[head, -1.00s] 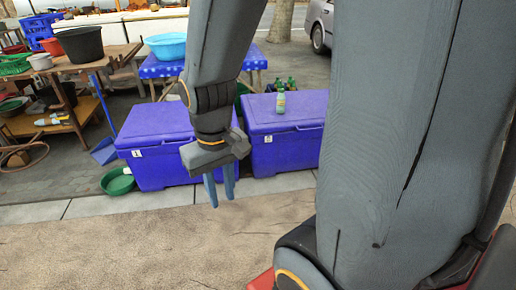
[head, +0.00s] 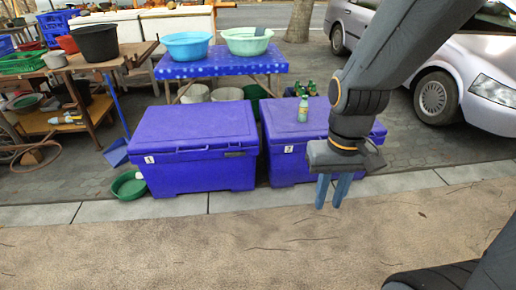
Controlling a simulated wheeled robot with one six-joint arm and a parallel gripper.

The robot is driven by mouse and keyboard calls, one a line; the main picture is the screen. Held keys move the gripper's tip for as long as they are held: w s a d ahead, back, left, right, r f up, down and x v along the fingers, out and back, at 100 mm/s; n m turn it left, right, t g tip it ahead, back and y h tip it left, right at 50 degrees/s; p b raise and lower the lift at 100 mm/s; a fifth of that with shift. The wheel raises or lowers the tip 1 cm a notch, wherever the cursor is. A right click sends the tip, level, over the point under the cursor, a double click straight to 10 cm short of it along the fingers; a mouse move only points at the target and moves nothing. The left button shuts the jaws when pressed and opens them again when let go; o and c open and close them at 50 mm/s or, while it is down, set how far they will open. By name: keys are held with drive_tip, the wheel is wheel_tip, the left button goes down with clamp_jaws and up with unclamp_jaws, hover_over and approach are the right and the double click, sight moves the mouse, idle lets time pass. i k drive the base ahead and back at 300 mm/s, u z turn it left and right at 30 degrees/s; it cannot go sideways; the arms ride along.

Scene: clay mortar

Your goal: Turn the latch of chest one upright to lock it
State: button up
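Chest one (head: 200,176) is a closed blue-purple chest marked 1, standing on the paving left of centre. A small dark strip, possibly its latch (head: 235,154), shows near the right end of its front under the lid. It looks level, but is too small to tell for sure. My gripper (head: 332,197) hangs pointing down with its two blue fingers apart and nothing between them. It appears in front of the second chest, to the right of chest one and apart from it.
A second blue-purple chest (head: 283,168) stands right of chest one with a bottle (head: 303,109) on its lid. A green basin (head: 129,185) lies at chest one's left. A blue table (head: 220,66) stands behind, a car (head: 450,80) at right. The front ground is clear.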

sight(234, 154)
drive_tip(key=i, duration=1.2)
drive_tip(key=u, duration=0.7)
drive_tip(key=k, duration=0.7)
drive_tip(key=z, duration=0.6)
drive_tip(key=i, duration=0.5)
drive_tip(key=u, duration=0.05)
